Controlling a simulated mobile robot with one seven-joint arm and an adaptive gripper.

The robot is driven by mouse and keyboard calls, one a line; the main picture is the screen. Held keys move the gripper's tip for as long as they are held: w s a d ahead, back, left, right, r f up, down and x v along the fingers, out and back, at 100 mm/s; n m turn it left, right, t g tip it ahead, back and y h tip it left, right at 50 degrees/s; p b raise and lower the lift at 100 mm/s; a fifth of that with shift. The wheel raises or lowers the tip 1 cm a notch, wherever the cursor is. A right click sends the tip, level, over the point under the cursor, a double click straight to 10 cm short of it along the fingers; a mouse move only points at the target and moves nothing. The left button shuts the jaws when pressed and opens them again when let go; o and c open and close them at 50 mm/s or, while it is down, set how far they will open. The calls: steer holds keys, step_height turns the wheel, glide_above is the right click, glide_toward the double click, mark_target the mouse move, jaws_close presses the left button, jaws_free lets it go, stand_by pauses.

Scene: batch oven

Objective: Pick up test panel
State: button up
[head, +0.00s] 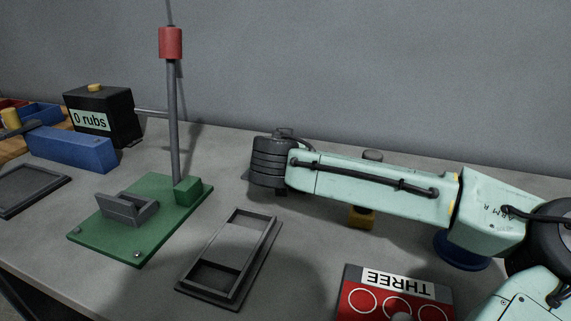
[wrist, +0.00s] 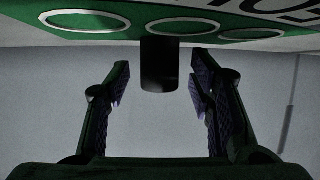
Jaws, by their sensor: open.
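No thing is marked as the test panel, and I cannot tell for sure which one it is. In the head view a flat dark grey frame (head: 186,284) lies at the front middle of the table, with a grey inner part and a darker recess at its near end. In the wrist view my gripper (wrist: 160,88) is open, with its two fingers wide apart. A dark, block-like piece (wrist: 159,66) shows between the fingertips, below a green board (wrist: 135,28) with white rings. Neither finger visibly touches it. My fingers are not clearly seen in the head view.
A green base (head: 107,243) carries a grey bracket and a post with a red cylinder (head: 171,43). Left are a black "0 rubs" box (head: 117,107), a blue block (head: 72,148) and another dark frame (head: 32,188). A red "THREE" board (head: 355,285) is at front right.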

steer(key=shift+s, duration=0.1)
jaws_close()
stand_by(0.5)
steer(key=shift+r, duration=0.1)
